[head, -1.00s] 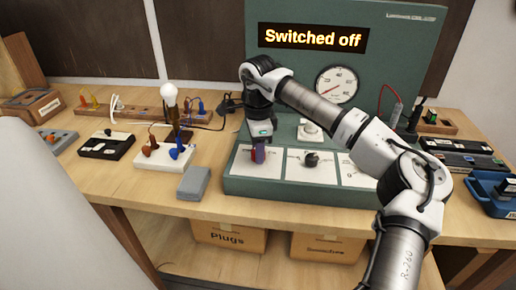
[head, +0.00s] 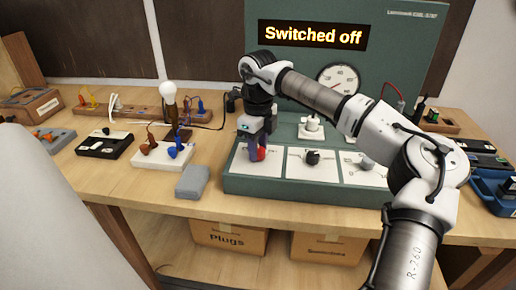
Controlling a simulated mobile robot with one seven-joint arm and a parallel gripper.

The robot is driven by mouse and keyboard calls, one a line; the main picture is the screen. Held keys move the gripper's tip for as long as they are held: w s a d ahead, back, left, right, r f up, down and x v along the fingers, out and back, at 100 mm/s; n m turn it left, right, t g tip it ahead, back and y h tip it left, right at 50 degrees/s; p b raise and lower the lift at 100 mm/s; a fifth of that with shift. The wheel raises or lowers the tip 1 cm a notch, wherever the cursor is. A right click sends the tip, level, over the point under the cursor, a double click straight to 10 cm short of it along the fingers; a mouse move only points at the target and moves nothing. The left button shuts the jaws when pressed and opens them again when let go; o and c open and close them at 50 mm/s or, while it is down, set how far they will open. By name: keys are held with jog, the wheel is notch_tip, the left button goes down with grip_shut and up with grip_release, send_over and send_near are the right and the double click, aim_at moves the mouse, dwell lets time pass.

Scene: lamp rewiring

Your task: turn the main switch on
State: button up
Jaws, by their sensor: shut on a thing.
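The main switch, a red knob (head: 261,154), is on the left white plate of the green console, partly hidden by my gripper. My gripper (head: 255,148) points down over that plate and is shut on the red knob. The exact position of the knob is hard to read behind the fingers. The display (head: 313,35) on the console's back panel reads "Switched off".
Beside the switch are a black knob (head: 312,158) and a grey knob (head: 367,164) on the console (head: 300,192). A grey block (head: 193,182) lies left of the console. A bulb (head: 168,93) stands farther left. A round gauge (head: 338,79) is behind my arm.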

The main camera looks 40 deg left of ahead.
jog(key=m+b, duration=0.1)
jog(key=m, duration=0.3)
jog(key=shift+m, duration=0.3)
jog(key=shift+m+b, duration=0.45)
jog(key=shift+m, duration=2.05)
jog(key=o, duration=1)
jog(key=shift+c, duration=0.2)
jog(key=shift+r, duration=0.1)
notch_tip(320, 180, up, 14)
jog(key=shift+b, duration=0.4)
